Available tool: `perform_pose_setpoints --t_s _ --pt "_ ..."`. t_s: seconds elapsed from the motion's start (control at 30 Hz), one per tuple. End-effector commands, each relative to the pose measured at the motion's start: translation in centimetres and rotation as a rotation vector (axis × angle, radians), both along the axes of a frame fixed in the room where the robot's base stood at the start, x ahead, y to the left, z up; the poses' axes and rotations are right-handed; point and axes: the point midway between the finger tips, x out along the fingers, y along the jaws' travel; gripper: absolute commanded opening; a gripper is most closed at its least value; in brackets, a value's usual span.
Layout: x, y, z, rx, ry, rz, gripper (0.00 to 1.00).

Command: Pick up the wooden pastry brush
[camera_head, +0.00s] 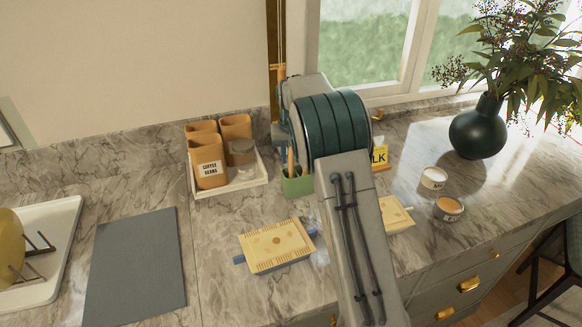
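A green pot (297,186) stands on the marble counter beside my arm. A thin wooden handle (291,162) rises from it, partly hidden by my arm. It may be the pastry brush, but I cannot see its head. My grey and teal arm reaches up through the middle of the view. My gripper cannot be made out; the arm's wide teal joint seems to hide it. I cannot tell whether it touches anything.
A white tray (247,187) with orange canisters (209,169) is left of the pot. A grey mat (135,268) and white dish rack (52,252) are at left. A dark vase (477,131) and small tubs (448,208) are at right.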

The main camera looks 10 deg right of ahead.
Motion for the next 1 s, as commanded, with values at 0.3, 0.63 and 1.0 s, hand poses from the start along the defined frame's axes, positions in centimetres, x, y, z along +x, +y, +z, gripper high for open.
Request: perform_pose_setpoints --t_s 0.3,0.63,1.0 --pt "0.0 0.0 -0.1 0.000 -0.001 0.000 0.00" --pt "0.0 0.0 0.1 0.000 -0.002 0.000 0.00" --pt "0.1 0.0 6.3 0.001 -0.005 0.000 0.00"
